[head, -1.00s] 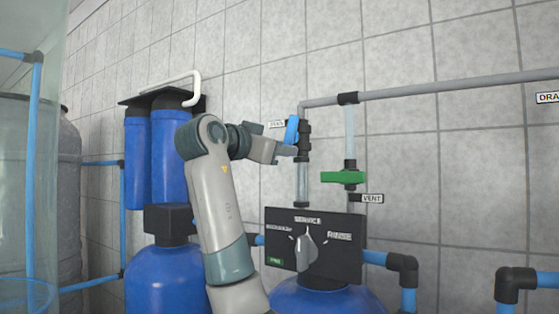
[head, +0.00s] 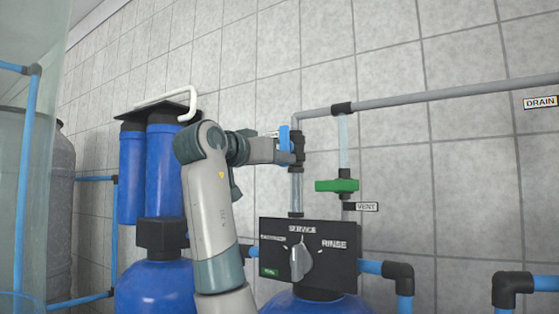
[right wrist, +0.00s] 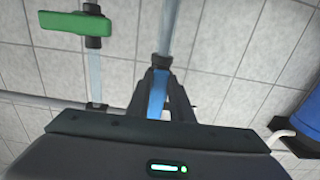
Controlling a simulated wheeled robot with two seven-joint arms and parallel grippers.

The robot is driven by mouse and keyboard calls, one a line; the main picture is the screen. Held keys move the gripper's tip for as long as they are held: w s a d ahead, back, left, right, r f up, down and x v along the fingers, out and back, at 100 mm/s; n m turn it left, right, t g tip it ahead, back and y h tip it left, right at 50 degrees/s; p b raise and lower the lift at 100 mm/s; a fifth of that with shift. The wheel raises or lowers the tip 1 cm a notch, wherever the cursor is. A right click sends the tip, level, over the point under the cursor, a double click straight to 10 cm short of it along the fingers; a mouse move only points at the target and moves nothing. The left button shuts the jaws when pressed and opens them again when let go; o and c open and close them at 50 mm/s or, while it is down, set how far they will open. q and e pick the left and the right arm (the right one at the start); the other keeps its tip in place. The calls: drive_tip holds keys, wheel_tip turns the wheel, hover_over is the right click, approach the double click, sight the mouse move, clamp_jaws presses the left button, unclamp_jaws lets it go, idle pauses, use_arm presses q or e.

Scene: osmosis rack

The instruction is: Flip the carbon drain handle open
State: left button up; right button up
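The blue carbon drain handle (head: 284,138) is on a dark valve (head: 297,148) in a vertical clear pipe at the wall. It stands about upright, beside the pipe. My right gripper (head: 285,156) reaches it from the left. In the right wrist view the blue handle (right wrist: 157,94) lies between the two dark fingers of my right gripper (right wrist: 161,92), which are close on both sides. I cannot tell whether they press on it. My left gripper is not in view.
A green vent handle (head: 337,185) is on the clear pipe to the right. Below is a black control panel (head: 337,243) with a grey knob (head: 299,262). A grey pipe (head: 430,97) runs along the wall above. Blue filter housings (head: 165,170) stand left of my arm.

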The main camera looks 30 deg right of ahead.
drive_tip(key=o, duration=0.4)
drive_tip(key=shift+c, duration=0.2)
drive_tip(key=b+v, duration=0.7)
drive_tip(key=v, duration=1)
drive_tip(key=shift+a, duration=0.25)
drive_tip(key=shift+s+f, duration=0.1)
